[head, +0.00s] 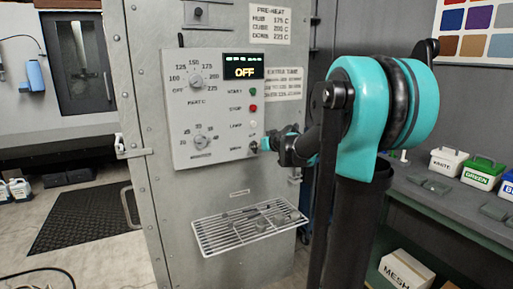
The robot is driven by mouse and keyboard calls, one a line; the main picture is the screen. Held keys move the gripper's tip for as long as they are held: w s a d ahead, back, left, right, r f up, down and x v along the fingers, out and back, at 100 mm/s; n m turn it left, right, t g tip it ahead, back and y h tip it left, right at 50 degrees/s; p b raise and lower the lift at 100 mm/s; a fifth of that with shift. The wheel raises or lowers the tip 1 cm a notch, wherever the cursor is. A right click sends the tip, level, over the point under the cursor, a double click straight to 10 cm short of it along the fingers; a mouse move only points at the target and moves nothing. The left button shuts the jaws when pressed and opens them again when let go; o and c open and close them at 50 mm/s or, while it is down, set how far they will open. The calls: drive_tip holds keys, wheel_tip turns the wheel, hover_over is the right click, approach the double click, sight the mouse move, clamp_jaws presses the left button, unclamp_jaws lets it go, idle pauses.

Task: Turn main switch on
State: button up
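The grey control panel (217,105) is mounted on the metal cabinet. The main switch (253,147) is at the panel's lower right, by a small label too blurred to read surely. My gripper (264,144) is right at the switch, coming from the right. Its fingertips are too small and partly hidden to tell whether they touch or hold the switch.
A wire shelf (245,226) with small items juts out below the panel. My arm covers the area right of it. A bench (450,205) with labelled tubs stands at the right. A dark floor mat (80,217) lies at the left.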

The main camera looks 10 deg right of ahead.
drive_tip(key=x, duration=0.2)
drive_tip(key=shift+w+a+f, duration=0.1)
drive_tip(key=shift+w+f, duration=0.05)
drive_tip(key=shift+w, duration=0.2)
drive_tip(key=shift+c, duration=0.6)
clamp_jaws()
